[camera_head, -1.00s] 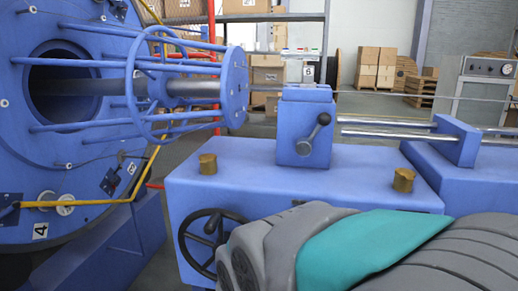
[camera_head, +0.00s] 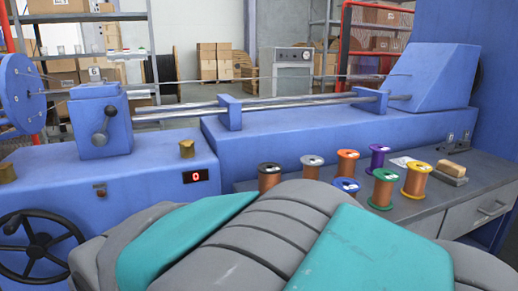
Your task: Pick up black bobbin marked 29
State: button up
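A bobbin with dark, black-looking flanges and copper-brown wire (camera_head: 269,178) stands upright at the left end of a group of bobbins on the grey workbench (camera_head: 449,195). A small white label shows on its top, but the number is too small to read. My grey and teal arm fills the lower foreground and lies in front of the bench's near left part. My gripper is not in view.
Beside it stand grey (camera_head: 313,168), orange (camera_head: 347,163), purple (camera_head: 377,158), blue (camera_head: 346,187), green (camera_head: 383,188) and yellow (camera_head: 417,179) bobbins. A brush-like block (camera_head: 452,171) lies farther right. The blue machine (camera_head: 310,138) runs behind, with a handwheel (camera_head: 38,248) at left.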

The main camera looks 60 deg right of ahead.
aim_at(270, 173)
jog(key=z, duration=0.5)
jog(key=l+z, duration=0.15)
jog(key=z, duration=0.35)
jog(key=l+z, duration=0.1)
jog(key=z, duration=0.4)
jog(key=l+z, duration=0.1)
jog(key=z, duration=0.4)
jog(key=i+l, duration=0.15)
jog(key=l, duration=0.25)
jog(key=i+l+z, duration=0.1)
jog(key=l, duration=0.3)
jog(key=i+l, duration=0.15)
jog(key=l, duration=0.25)
jog(key=i+l, duration=0.15)
jog(key=l, duration=0.2)
jog(key=l+z, duration=0.05)
